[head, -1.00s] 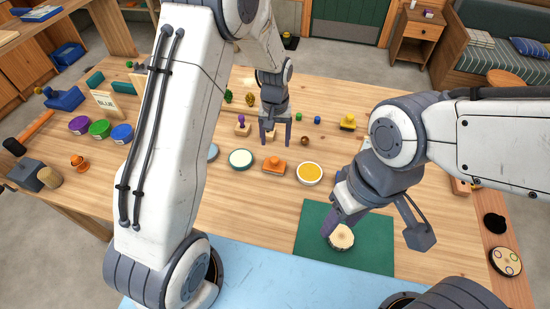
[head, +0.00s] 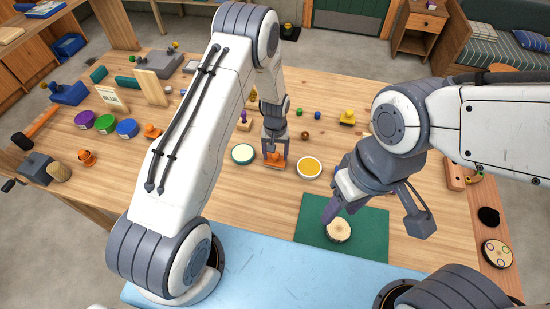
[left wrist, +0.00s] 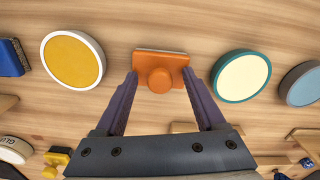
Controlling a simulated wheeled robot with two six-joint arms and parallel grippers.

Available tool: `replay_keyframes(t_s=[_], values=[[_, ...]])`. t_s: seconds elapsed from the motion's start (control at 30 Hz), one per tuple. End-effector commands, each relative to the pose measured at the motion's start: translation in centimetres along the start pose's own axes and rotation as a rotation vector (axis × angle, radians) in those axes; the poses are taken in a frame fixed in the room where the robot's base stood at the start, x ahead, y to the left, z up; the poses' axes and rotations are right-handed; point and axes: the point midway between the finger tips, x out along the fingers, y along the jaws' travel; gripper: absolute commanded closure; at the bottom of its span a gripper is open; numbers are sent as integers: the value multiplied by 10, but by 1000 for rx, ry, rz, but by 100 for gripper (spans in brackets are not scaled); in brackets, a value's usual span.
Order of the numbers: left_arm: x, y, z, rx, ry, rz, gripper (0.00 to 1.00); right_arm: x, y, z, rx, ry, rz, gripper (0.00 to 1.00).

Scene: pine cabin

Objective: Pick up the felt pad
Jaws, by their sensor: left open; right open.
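An orange rectangular block with a round knob on top and a pale layer underneath, which looks like the felt pad (head: 275,164), lies on the wooden table. It also shows in the left wrist view (left wrist: 161,73). My left gripper (head: 275,156) is open and empty over it. In the left wrist view, the left fingertips (left wrist: 160,76) are on either side of the knob; I cannot tell whether they touch the block. My right gripper (head: 340,209) is open beside a wood slice (head: 338,230) on a green mat (head: 372,222); its fingers are partly hidden.
A dish with a yellow-orange top (head: 309,168) stands right of the block, and a cream-topped dish with a green rim (head: 243,154) stands left of it. Small coloured objects stand behind. Bare table lies in front of the block.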

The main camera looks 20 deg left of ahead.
Motion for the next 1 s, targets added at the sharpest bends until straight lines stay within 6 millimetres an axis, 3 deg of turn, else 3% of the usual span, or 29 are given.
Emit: replay_keyframes(t_s=[0.23,0.27,0.43,0.47,0.8,1.0], values=[[3,0,0,0,1,0,28,0,0,0,0,0,0,50],[3,0,0,0,1,0,32,0,0,0,0,0,0,50],[3,0,0,0,0,0,97,0,0,0,0,0,0,50],[2,0,0,0,0,0,100,0,0,0,0,0,0,50],[0,0,0,0,1,0,100,1,0,0,0,0,0,50],[-14,0,-1,0,4,1,100,9,1,0,0,0,0,50]])
